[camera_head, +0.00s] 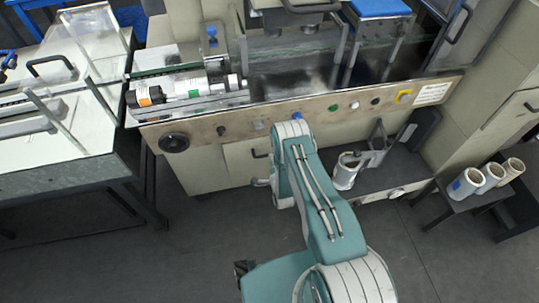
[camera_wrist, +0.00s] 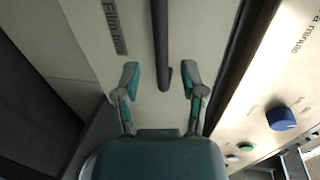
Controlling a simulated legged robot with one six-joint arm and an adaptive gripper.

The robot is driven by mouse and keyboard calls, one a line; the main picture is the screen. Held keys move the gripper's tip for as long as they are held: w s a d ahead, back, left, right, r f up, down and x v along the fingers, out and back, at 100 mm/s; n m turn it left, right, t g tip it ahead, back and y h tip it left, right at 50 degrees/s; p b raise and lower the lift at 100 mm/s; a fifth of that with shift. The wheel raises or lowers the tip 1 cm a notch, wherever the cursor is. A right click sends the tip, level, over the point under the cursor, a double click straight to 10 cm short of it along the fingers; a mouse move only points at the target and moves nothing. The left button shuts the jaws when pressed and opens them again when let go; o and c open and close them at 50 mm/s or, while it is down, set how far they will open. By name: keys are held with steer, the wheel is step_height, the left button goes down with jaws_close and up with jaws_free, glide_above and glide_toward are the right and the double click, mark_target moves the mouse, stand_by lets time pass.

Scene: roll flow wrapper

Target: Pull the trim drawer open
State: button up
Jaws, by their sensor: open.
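The drawer front (camera_wrist: 95,45) is a pale panel in the wrist view, with a partly legible label that seems to begin "Film tri". Its dark bar handle (camera_wrist: 160,45) runs down from the top edge of that view and ends between my fingertips. My gripper (camera_wrist: 160,78) is open, one finger on each side of the handle's end, with gaps on both sides. I cannot tell whether the handle is deep between the fingers. In the head view, my arm hides most of my gripper; a dark handle (camera_head: 260,154) shows on the machine's pale lower front (camera_head: 238,168).
A control panel (camera_head: 330,108) with knobs and buttons runs above the lower front; its blue knob (camera_wrist: 281,119) is right of my gripper in the wrist view. A bay with a white roll (camera_head: 345,172) is to the right. White rolls (camera_head: 467,184) stand on a stool. The left floor is clear.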

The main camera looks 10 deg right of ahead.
steer(key=shift+x, duration=1.95)
jaws_close()
